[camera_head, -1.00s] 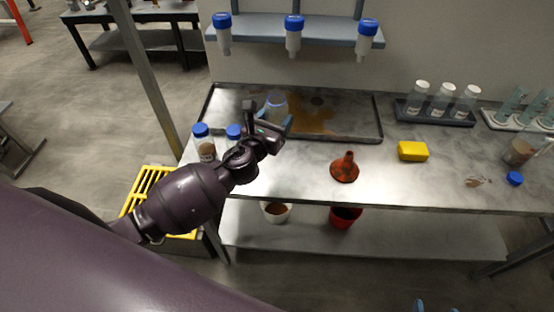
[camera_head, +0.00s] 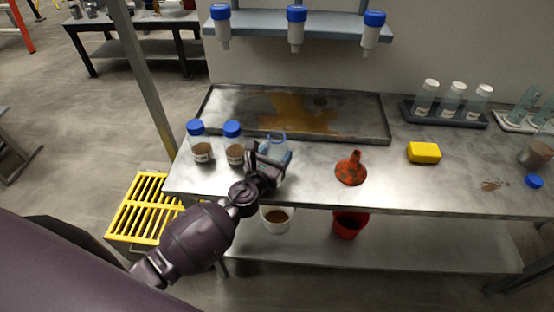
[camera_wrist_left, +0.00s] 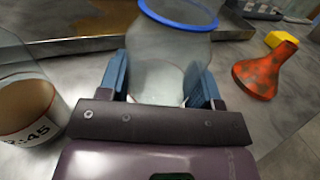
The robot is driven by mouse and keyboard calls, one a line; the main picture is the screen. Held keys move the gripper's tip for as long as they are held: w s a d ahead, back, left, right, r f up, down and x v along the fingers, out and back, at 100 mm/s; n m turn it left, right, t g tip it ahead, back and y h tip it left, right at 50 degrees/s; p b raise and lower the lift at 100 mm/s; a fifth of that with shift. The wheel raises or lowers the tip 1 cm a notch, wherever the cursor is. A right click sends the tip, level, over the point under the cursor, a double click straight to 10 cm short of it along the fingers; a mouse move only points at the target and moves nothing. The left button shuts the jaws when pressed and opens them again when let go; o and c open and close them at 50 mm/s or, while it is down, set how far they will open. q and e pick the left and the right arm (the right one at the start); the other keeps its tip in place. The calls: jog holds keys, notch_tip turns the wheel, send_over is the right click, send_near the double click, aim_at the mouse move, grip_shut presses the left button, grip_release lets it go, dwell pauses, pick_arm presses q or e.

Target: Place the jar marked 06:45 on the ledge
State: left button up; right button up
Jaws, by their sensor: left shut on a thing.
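My left gripper (camera_head: 271,162) is shut on a clear, empty-looking jar with a blue rim (camera_head: 277,139), near the front of the metal bench. In the left wrist view the jar (camera_wrist_left: 170,58) sits between the blue fingers and looks upright. Two blue-capped jars with brown contents stand to its left: one at the far left (camera_head: 202,149) and one nearer (camera_head: 234,150). The nearer jar (camera_wrist_left: 25,105) shows a partly cut-off label ending in "45" in the left wrist view. The other labels are too small to read. My right gripper is not in view.
A tray with a brown spill (camera_head: 225,118) lies behind. A raised shelf (camera_head: 258,27) holds several inverted blue-capped bottles. A lower shelf (camera_head: 400,250) carries a white and a red bucket.

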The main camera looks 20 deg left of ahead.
pick_arm(q)
jog(key=shift+f, duration=0.5)
jog(key=shift+r, duration=0.1)
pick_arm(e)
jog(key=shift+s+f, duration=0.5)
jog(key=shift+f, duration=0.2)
pick_arm(q)
jog(key=shift+f+b, duration=0.25)
jog(key=shift+b, duration=0.05)
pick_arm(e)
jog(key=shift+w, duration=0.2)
pick_arm(q)
jog(key=o, duration=0.7)
jog(key=shift+r, duration=0.1)
jog(key=shift+o, duration=1.4)
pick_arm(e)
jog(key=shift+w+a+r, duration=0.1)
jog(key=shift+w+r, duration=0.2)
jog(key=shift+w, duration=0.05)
pick_arm(q)
jog(key=shift+r, duration=0.1)
